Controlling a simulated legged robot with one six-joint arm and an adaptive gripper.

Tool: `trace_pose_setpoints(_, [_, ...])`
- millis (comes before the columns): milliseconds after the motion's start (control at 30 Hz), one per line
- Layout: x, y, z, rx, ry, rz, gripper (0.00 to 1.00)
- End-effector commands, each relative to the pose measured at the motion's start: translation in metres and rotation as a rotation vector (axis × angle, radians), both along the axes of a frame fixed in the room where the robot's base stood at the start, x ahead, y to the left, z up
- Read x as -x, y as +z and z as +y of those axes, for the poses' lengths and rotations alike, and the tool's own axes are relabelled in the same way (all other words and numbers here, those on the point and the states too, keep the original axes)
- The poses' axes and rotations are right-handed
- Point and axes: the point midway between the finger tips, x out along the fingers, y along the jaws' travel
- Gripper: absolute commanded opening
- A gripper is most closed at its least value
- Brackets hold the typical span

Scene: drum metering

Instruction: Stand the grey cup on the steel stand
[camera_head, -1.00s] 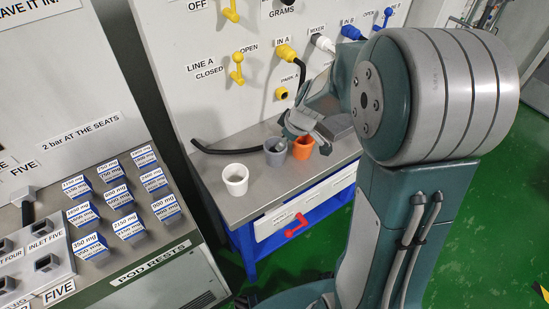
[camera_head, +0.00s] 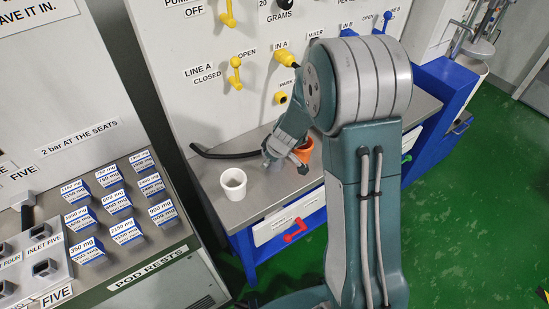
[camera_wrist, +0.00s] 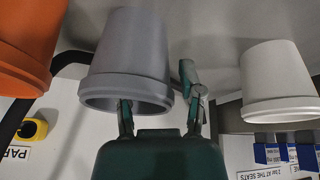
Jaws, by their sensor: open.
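The grey cup (camera_wrist: 130,60) is large in the wrist view, which shows the scene upside down, its wide rim toward my gripper (camera_wrist: 162,108). My gripper is open. One finger overlaps the rim and its tip is hidden there; the other is at the cup's right side. I cannot tell whether either touches. In the head view my gripper (camera_head: 272,158) is low over the steel bench top and covers most or all of the grey cup. I cannot make out a separate steel stand.
A white cup (camera_head: 233,184) stands left of my gripper on the bench top (camera_head: 240,212). An orange cup (camera_head: 304,150) is close on its right, partly behind my arm. A black hose (camera_head: 225,154) lies behind. Yellow valve handles (camera_head: 235,75) stick out of the panel.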

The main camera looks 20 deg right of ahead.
Motion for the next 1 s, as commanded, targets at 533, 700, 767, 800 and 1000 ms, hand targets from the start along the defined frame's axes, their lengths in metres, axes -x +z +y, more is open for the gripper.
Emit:
trace_pose_setpoints(533, [0.0,0.0,0.001,0.001,0.001,0.001,0.0])
trace_pose_setpoints(700, [0.0,0.001,0.001,0.0,0.0,0.0,0.0])
trace_pose_setpoints(767, [0.0,0.004,0.001,0.0,0.001,-0.001,0.0])
trace_pose_setpoints(800, [0.0,0.006,0.001,0.001,0.002,-0.002,0.0])
trace_pose_setpoints(1000, [-0.001,0.034,0.001,0.001,0.002,-0.006,0.0])
